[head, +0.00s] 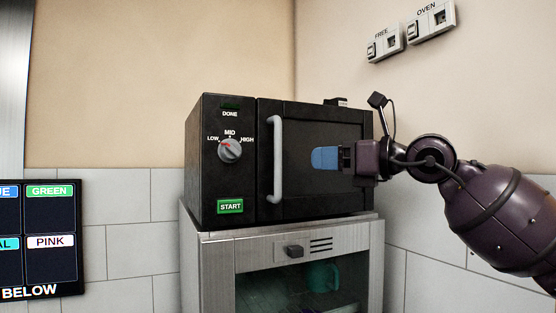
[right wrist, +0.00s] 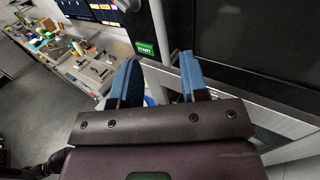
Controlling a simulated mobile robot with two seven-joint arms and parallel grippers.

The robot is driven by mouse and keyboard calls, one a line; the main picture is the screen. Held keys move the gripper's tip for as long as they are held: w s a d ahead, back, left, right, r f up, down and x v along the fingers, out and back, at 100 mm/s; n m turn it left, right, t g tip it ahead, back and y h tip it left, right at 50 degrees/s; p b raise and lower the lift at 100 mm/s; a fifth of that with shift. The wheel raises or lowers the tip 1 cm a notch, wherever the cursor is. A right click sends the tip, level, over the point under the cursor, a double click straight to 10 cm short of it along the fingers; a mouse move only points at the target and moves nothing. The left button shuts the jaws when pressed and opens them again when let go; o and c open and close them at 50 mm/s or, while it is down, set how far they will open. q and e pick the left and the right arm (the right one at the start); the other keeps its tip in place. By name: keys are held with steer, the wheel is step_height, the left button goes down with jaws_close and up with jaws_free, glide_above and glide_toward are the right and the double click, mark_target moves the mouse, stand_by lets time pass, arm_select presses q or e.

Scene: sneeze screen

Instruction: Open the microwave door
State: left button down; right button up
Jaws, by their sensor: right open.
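The black microwave (head: 215,180) stands on a metal cabinet, and its door (head: 310,125) is shut. A grey vertical bar handle (head: 276,160) runs along the door's left side. My right gripper (head: 318,159), with blue fingertips, is in front of the door, to the right of the handle and apart from it. In the right wrist view the gripper (right wrist: 159,62) is open and empty. The handle (right wrist: 160,30) shows between and beyond its two fingers there. My left gripper is in neither view.
A dial (head: 230,150) and a green START button (head: 230,206) are left of the door. Below is the metal cabinet (head: 215,255) with a glass front. A dark screen (head: 40,240) is at left. In the wrist view a cluttered counter (right wrist: 75,60) lies at left.

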mark_target(281, 159)
steer(key=p+x, duration=0.2)
steer(key=x, duration=0.7)
steer(key=shift+a, duration=0.15)
steer(key=shift+w+a+p, duration=0.3)
steer(key=shift+w+a, duration=0.1)
steer(key=shift+a, duration=0.15)
jaws_close()
